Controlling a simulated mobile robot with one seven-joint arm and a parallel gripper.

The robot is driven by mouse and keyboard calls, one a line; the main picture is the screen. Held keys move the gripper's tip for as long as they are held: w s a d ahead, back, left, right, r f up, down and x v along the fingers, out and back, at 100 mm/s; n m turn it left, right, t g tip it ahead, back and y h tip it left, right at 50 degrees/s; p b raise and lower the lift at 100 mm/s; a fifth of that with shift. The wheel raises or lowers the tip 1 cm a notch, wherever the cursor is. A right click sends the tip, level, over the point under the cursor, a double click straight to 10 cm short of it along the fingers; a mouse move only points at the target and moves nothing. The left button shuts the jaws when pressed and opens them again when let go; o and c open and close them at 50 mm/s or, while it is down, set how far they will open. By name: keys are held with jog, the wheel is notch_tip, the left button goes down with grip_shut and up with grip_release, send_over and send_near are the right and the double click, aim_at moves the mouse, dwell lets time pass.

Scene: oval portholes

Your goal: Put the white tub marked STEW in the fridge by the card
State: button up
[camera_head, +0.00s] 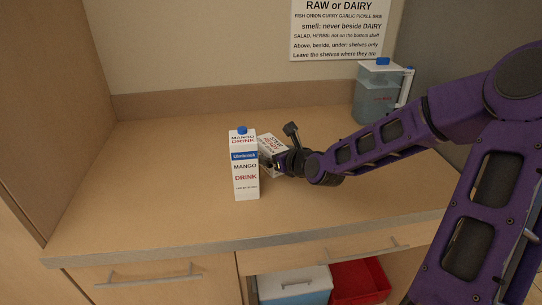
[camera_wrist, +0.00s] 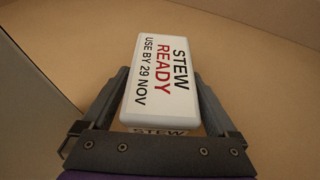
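The white tub marked STEW (camera_head: 271,142) is on or just above the counter, partly behind a carton; I cannot tell whether its base touches. In the wrist view the tub (camera_wrist: 163,85) shows its top, reading STEW READY, USE BY 29 NOV. My gripper (camera_head: 277,163) reaches it from the right. No fridge interior is in view.
A MANGO DRINK carton (camera_head: 244,170) stands upright just in front of the tub. A clear jug with a blue lid (camera_head: 377,95) stands at the back right. Below the counter are a white-and-blue box (camera_head: 295,287) and a red bin (camera_head: 360,281). The counter's left is clear.

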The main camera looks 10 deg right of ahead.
grip_shut()
jog(key=shift+r, duration=0.1)
notch_tip(320, 180, up, 24)
jog(key=p, duration=0.8)
jog(key=m+h+b, duration=0.2)
jog(key=b, duration=0.1)
send_over(271, 143)
jog(key=w, duration=0.2)
notch_tip(271, 143, down, 8)
notch_tip(271, 143, down, 8)
jog(key=d+m+t+h+b, duration=0.1)
jog(key=d+m+h, duration=0.1)
jog(key=d+h, duration=0.1)
jog(key=s+f+m+h, duration=0.2)
jog(key=s+m+h, duration=0.1)
jog(key=s, duration=0.6)
jog(key=shift+s+f+m+g+h, duration=0.15)
jog(key=shift+s+m+g+h, duration=0.15)
jog(key=shift+s+m+h, duration=0.15)
jog(key=shift+w, duration=0.15)
